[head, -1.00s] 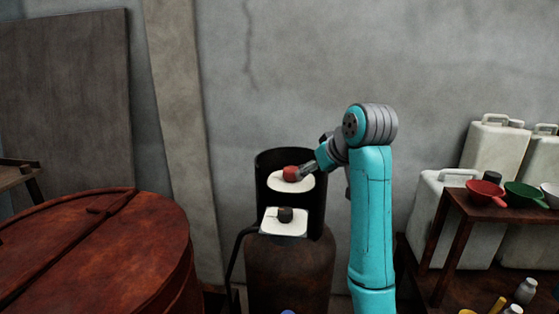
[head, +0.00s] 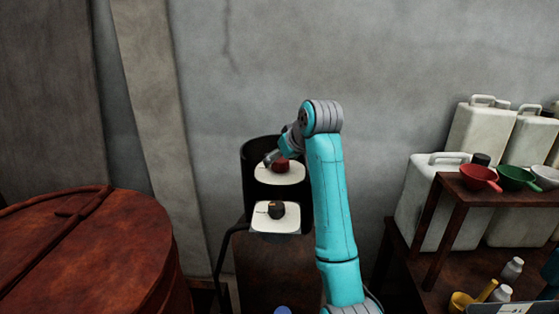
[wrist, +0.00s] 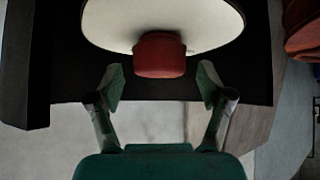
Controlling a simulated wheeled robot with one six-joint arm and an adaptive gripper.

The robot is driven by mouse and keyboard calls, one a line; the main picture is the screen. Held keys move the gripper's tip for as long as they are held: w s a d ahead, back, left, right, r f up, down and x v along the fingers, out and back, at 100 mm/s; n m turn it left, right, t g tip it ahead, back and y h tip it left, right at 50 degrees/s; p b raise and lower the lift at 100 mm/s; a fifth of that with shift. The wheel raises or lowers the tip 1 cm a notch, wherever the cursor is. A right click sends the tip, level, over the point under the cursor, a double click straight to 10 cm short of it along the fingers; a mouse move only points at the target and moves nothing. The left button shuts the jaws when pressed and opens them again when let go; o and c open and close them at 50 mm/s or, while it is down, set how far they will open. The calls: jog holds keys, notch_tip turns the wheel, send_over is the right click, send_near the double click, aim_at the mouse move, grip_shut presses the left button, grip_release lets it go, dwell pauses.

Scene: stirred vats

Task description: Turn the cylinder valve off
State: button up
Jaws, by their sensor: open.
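The cylinder valve shows as a red knob (head: 281,165) on a white round plate (head: 292,177), inside a black curved collar (head: 250,160) on top of a dark rusty cylinder (head: 270,265). In the wrist view the red knob (wrist: 160,55) sits just beyond the fingertips, centred between them, with the white plate (wrist: 110,28) behind it. My gripper (wrist: 160,85) is open, its two green-tipped fingers spread wide and empty. In the head view my gripper (head: 270,158) is at the knob's upper left and partly hides it.
A black knob (head: 276,210) on a white plate (head: 262,222) sits below the red knob. A rusty vat lid (head: 80,245) fills the left. White jerrycans (head: 420,205) and a wooden stand (head: 520,198) with red (head: 480,175) and green (head: 517,176) funnels are at the right.

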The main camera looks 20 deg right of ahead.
jog(key=shift+x, duration=0.85)
jog(key=c, duration=1.2)
jog(key=shift+o, duration=0.2)
